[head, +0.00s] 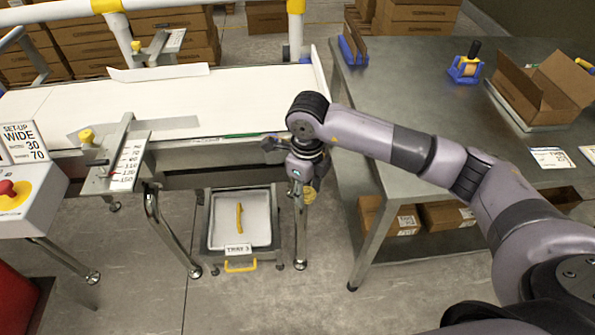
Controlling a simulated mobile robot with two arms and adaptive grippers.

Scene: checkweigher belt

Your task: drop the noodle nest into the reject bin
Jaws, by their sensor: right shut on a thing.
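My right gripper (307,186) points down at the front edge of the belt, above and to the right of a grey bin. It is shut on a small round yellow thing, the noodle nest (310,193), partly hidden by the gripper. The grey bin (212,243) stands on the floor under the belt's front edge, with a "TRAY 3" label and a yellow handle. A long yellow piece (239,218) lies in it. No label reading reject shows, so I cannot tell whether this is the reject bin. My left gripper is out of view.
The white belt (200,95) runs behind the bin. A steel table (420,90) on the right carries a tape dispenser (466,65) and an open carton (540,88). A control box with a red button (8,188) stands left. A red thing (15,300) shows at lower left.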

